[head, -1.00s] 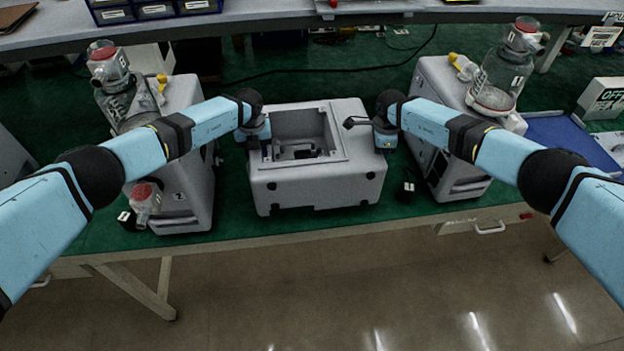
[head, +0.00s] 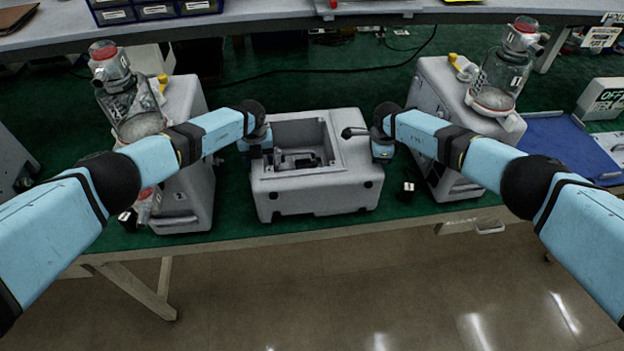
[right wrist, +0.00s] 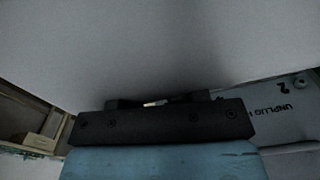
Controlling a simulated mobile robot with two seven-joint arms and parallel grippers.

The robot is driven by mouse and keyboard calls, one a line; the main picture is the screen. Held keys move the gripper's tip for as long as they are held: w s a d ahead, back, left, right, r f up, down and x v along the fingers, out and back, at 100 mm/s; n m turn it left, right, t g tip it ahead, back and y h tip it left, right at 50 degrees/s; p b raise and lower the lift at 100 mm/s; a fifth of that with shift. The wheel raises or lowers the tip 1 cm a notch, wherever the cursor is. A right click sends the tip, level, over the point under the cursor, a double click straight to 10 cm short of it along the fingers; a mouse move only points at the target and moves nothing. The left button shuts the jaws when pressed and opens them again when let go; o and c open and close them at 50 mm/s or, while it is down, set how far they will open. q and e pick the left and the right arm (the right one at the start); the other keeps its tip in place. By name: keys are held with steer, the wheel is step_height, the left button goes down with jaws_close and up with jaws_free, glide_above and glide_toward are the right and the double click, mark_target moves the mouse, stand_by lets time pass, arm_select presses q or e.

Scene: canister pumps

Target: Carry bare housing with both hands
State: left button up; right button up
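The bare housing (head: 345,193), a grey box with an open rectangular recess in its top, is in the middle of the green bench in the head view. Whether it rests on the mat or hangs just above it is hard to tell. My left gripper (head: 259,153) is against its left side and my right gripper (head: 380,150) against its right side. Both fingertips are hidden in the head view. In the right wrist view, a pale grey wall of the housing (right wrist: 160,45) fills the upper part, close to the dark gripper body (right wrist: 160,103).
A grey pump unit with a glass jar (head: 185,190) stands close left, another (head: 440,110) close right. A small black block (head: 406,191) lies to the right of the housing. A blue tray (head: 560,140) is at far right. The bench's wooden front edge (head: 300,236) is near.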

steer(key=shift+s+r, duration=0.1)
steer(key=shift+r, duration=0.05)
arm_select(q)
steer(key=shift+s, duration=0.15)
arm_select(e)
steer(key=shift+d, duration=0.1)
arm_select(q)
steer(key=shift+a, duration=0.1)
steer(key=shift+r, duration=0.1)
step_height(320, 180, up, 12)
steer(key=shift+f, duration=0.25)
steer(key=shift+r, duration=0.15)
arm_select(e)
steer(key=shift+r, duration=0.15)
step_height(320, 180, up, 12)
steer(key=shift+f, duration=0.2)
